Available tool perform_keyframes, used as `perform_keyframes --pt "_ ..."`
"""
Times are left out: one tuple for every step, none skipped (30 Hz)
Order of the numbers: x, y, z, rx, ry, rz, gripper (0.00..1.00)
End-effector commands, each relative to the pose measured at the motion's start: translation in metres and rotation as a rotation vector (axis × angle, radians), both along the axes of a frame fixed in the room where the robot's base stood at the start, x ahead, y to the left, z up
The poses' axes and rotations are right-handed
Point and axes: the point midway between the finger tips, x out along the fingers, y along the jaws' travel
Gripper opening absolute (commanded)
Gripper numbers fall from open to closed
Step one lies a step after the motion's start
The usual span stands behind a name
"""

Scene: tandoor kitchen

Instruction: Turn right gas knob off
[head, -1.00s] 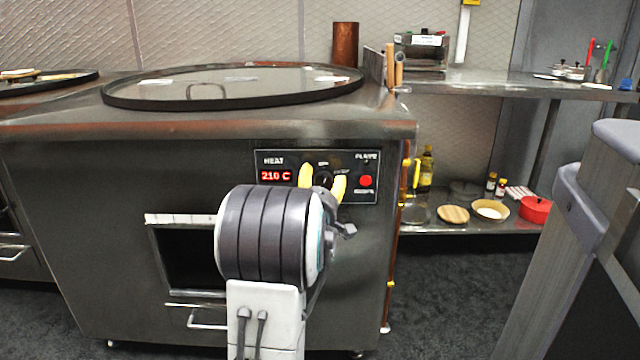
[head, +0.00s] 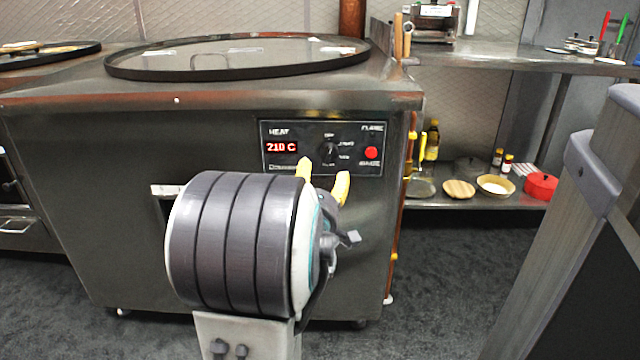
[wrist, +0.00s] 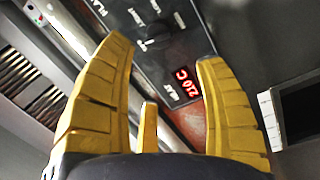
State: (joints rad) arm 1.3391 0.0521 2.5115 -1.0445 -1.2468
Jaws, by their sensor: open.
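A black round knob (head: 330,149) sits on the dark control panel (head: 270,135), between a red "210 C" display and a red button. Small labels ring it, too small to read surely in the head view. In the wrist view the knob (wrist: 157,38) shows beyond and between the fingertips, apart from them. My gripper (head: 323,175) has yellow fingers, open and empty, just below the knob in the head view; the fingers also show in the wrist view (wrist: 163,52). A copper pipe with yellow fittings (head: 412,135) runs up the oven's right side.
The steel oven (head: 90,200) has a large round top plate (head: 120,70). To the right, a shelf (head: 440,203) holds bottles, bowls and a red pot (head: 541,186). A grey post-like structure (head: 570,220) stands at the front right. Dark floor is open between.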

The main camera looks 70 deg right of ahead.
Motion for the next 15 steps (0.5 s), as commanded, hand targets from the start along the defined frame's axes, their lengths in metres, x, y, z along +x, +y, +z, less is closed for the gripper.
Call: perform_keyframes --pt "-0.0007 0.0039 0.0004 -0.001 0.000 0.001 0.65" --pt "-0.0011 0.0055 0.0001 -0.001 0.000 0.001 0.65" --pt "-0.0015 0.0074 -0.0004 0.000 0.000 0.000 0.65" --pt "-0.0017 0.0085 -0.0006 0.001 0.000 0.000 0.65" --pt "-0.0020 0.0094 -0.0006 0.000 0.000 0.000 0.65" --pt "-0.0022 0.0102 -0.0006 0.000 0.000 0.001 0.65" --pt "-0.0023 0.0106 -0.0006 0.000 0.000 0.001 0.65" --pt "-0.0024 0.0109 -0.0006 0.000 0.000 0.001 0.65" --pt "-0.0025 0.0112 -0.0005 0.000 0.000 0.001 0.65" --pt "-0.0025 0.0112 -0.0005 0.000 0.000 0.001 0.65" --pt "-0.0024 0.0112 -0.0006 0.000 0.000 0.001 0.65" --pt "-0.0024 0.0112 -0.0006 0.000 0.000 0.001 0.65" --pt "-0.0025 0.0112 -0.0005 0.000 0.000 0.001 0.65" --pt "-0.0024 0.0111 -0.0006 0.000 0.000 0.001 0.65" --pt "-0.0024 0.0111 -0.0006 0.000 0.000 0.001 0.65"
